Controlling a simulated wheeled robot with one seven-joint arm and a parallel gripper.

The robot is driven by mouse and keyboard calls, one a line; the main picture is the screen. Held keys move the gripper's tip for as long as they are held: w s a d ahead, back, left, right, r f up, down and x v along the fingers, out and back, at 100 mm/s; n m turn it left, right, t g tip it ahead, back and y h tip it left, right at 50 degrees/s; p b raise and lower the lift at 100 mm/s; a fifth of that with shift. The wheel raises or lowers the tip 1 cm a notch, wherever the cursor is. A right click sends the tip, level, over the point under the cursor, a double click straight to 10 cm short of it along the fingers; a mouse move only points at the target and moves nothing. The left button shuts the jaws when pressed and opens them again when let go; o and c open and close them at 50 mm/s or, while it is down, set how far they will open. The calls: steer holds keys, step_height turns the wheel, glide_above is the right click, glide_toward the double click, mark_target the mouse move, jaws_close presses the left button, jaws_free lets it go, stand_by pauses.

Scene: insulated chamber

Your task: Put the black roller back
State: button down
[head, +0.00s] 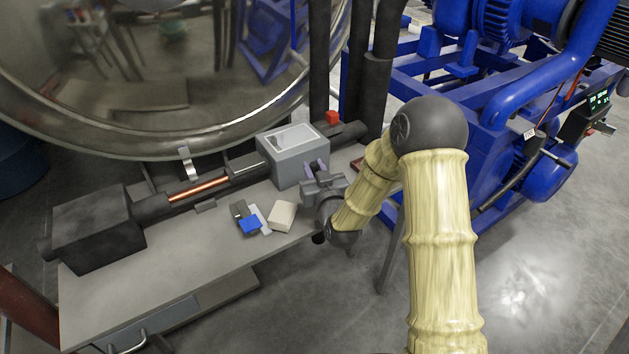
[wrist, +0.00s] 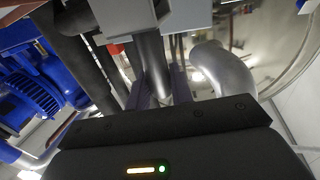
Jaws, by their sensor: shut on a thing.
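In the wrist view, the two purple fingers (wrist: 160,88) stand on either side of a dark cylinder, which I take for the black roller (wrist: 154,68). My gripper is shut on it. In the head view the roller is mostly hidden by the fingers and the gripper body. The grey box (head: 300,168) has a pale recessed top; its underside or edge fills the top of the wrist view. I cannot tell whether the roller touches it.
A beige block (head: 282,216), a blue piece (head: 250,224) and a small dark piece (head: 238,210) lie on the bench (head: 180,270). A copper rod assembly (head: 197,188) runs along its back. A red cube (head: 332,118) is behind the box. The bench's front left is clear.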

steer(key=shift+f, duration=2.05)
steer(key=shift+f, duration=0.2)
steer(key=c, duration=1.2)
jaws_free()
steer(key=shift+c, duration=0.2)
steer(key=shift+r, duration=0.2)
steer(key=p+v, duration=0.2)
steer(key=v, duration=1)
steer(key=shift+p, duration=0.3)
